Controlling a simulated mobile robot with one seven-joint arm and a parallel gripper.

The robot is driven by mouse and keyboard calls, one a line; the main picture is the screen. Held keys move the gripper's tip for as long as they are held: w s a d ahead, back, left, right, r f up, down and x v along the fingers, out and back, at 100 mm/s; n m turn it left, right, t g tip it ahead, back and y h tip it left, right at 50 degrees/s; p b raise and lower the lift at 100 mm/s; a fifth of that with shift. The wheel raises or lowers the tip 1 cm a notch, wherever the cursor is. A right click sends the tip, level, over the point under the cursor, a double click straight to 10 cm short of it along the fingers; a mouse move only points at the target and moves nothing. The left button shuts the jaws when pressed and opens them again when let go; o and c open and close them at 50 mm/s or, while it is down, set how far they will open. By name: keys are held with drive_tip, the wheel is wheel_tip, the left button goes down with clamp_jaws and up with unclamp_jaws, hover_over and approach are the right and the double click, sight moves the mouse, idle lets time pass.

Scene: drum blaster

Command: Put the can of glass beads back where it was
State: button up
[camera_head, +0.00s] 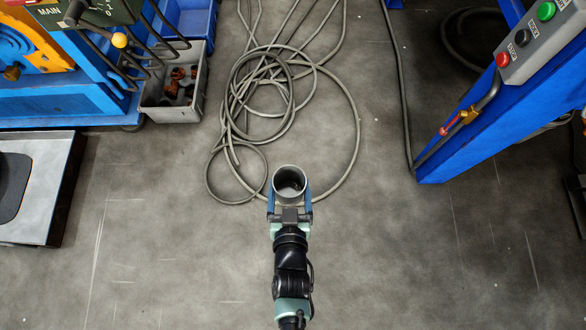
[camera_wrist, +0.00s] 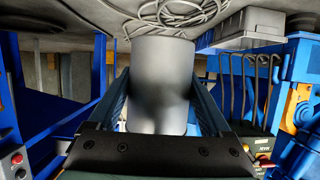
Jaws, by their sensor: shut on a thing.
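The can (camera_head: 290,177) is a grey, open-topped cylinder near the middle of the head view. Its rim faces the camera and its inside looks dark; I cannot make out the contents. My gripper (camera_head: 290,197) is shut on the can, with one blue finger on each side of it. In the wrist view the can (camera_wrist: 161,85) fills the middle as a plain grey cylinder between the two fingers of my gripper (camera_wrist: 163,98). I cannot tell from these frames how high the can is above the floor.
A coiled grey hose (camera_head: 262,95) lies on the floor beyond the can. A grey bin (camera_head: 172,113) with brown pieces stands by the blue machine (camera_head: 60,100) at left. A blue frame (camera_head: 470,130) with a button box (camera_head: 540,42) stands at right. Bare floor (camera_head: 420,250) lies around my arm.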

drive_tip(key=f+b, duration=0.5)
drive_tip(key=f, duration=0.2)
drive_tip(key=s+f+b, duration=0.1)
drive_tip(key=f+b, duration=0.4)
drive_tip(key=f, duration=0.3)
drive_tip(key=f+b, duration=0.5)
drive_tip(key=f, duration=0.3)
drive_tip(key=shift+s+d+b, duration=0.3)
drive_tip(key=shift+s+d, duration=0.1)
drive_tip(key=shift+r, duration=0.15)
drive_tip(key=o, duration=1.3)
drive_tip(key=shift+f, duration=0.2)
drive_tip(key=shift+o, duration=0.2)
drive_tip(key=shift+s+r, duration=0.1)
drive_tip(key=shift+r, duration=0.15)
